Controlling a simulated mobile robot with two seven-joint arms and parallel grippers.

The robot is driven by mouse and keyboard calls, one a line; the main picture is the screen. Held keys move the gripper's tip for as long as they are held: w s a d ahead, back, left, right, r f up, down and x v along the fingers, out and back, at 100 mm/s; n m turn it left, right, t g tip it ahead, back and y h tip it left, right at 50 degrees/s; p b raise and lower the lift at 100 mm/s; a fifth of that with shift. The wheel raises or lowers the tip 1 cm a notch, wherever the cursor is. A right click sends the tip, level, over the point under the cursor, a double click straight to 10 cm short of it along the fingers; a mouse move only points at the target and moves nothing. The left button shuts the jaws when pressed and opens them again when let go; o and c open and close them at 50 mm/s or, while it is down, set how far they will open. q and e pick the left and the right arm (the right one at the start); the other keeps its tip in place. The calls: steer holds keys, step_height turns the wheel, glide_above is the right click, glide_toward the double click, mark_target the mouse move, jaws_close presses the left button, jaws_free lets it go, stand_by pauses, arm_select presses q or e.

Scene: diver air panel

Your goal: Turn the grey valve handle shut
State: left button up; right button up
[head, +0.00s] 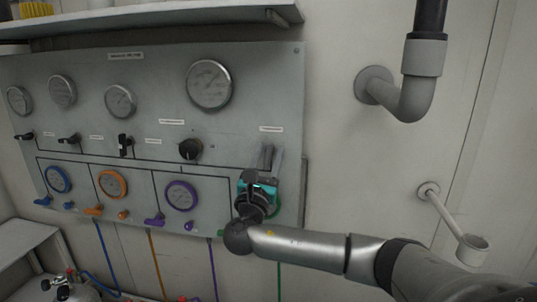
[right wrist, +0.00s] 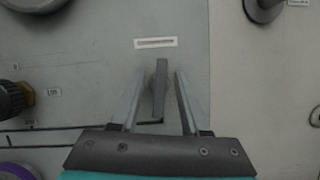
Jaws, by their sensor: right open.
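The grey valve handle (right wrist: 160,86) stands upright on the panel in the right wrist view, below a small white label. My right gripper (right wrist: 159,74) is open, with one finger on each side of the handle. A gap shows between the handle and each finger, so the jaws do not grip it. In the head view my right gripper (head: 271,152) is at the panel's right end and hides most of the handle there. My left gripper is not in view.
The grey panel (head: 150,75) carries several round gauges, small black handles and a black knob (head: 190,150). A green-rimmed gauge is mostly behind my gripper. A pipe elbow (head: 410,100) and a bracket with a cup (head: 472,248) stick out from the wall at right.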

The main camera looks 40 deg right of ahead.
steer(key=shift+c, duration=0.3)
jaws_close()
stand_by(0.3)
